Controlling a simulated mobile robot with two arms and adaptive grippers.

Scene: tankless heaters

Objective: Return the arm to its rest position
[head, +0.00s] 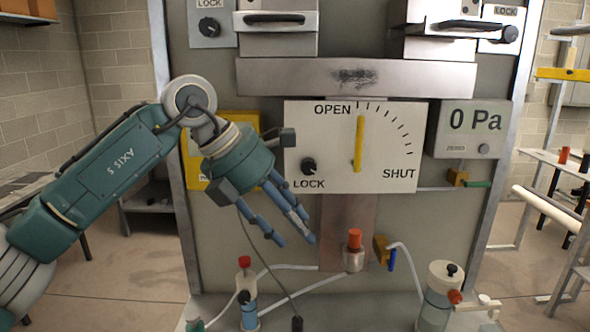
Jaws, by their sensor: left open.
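My left arm comes in from the left. Its left gripper (291,238) hangs in front of the panel (460,230), its blue fingers pointing down and to the right. The fingers are apart with nothing between them. The gripper is below and left of the white OPEN/SHUT dial plate (400,125), whose yellow pointer (359,145) stands upright near OPEN. The wrist covers part of a yellow plate (192,165) behind it. My right gripper is not in view.
A red-capped fitting (354,240) is right of the fingertips. Below are a red-topped cylinder (247,297) and a clear container (437,297), with white hoses. A gauge (472,128) reads 0 Pa. Drawer-like boxes (277,40) stick out above. Open floor (125,270) shows at left.

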